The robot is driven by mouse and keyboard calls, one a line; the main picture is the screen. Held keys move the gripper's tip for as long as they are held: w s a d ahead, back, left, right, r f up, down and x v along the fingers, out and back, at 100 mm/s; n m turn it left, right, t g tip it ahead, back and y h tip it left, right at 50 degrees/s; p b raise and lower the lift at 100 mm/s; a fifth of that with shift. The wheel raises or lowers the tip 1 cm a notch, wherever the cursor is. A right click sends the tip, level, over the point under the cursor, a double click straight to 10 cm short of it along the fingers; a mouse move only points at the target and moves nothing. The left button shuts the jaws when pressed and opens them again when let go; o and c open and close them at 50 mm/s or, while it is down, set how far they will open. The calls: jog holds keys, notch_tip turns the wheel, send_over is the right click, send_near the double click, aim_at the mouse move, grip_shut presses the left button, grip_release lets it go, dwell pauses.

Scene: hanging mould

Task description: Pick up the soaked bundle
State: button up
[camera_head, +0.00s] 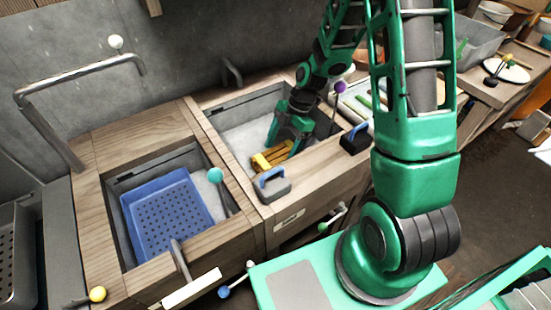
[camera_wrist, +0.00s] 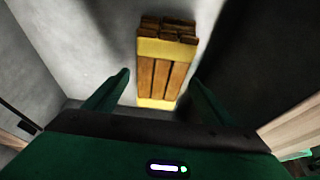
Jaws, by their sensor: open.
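The bundle (camera_head: 268,159) of brown sticks lies in the right-hand grey basin (camera_head: 240,137) in the head view. In the wrist view the bundle (camera_wrist: 168,74) shows two yellow bands, with stick ends at the top. My gripper (camera_head: 283,146) reaches down into this basin, close to the bundle. In the wrist view its open fingers (camera_wrist: 160,78) stand left and right of the bundle's lower part, with gaps on both sides. I cannot tell how far the fingertips are above it.
A blue perforated tray (camera_head: 168,215) sits in the left basin. A grey block with a blue handle (camera_head: 272,184) stands on the wooden front rim, and a dark one (camera_head: 355,139) to its right. A bent metal pipe (camera_head: 80,84) rises at the left. Basin walls surround my gripper.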

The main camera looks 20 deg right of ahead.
jog(key=shift+x, duration=1.1)
jog(key=c, duration=1.5)
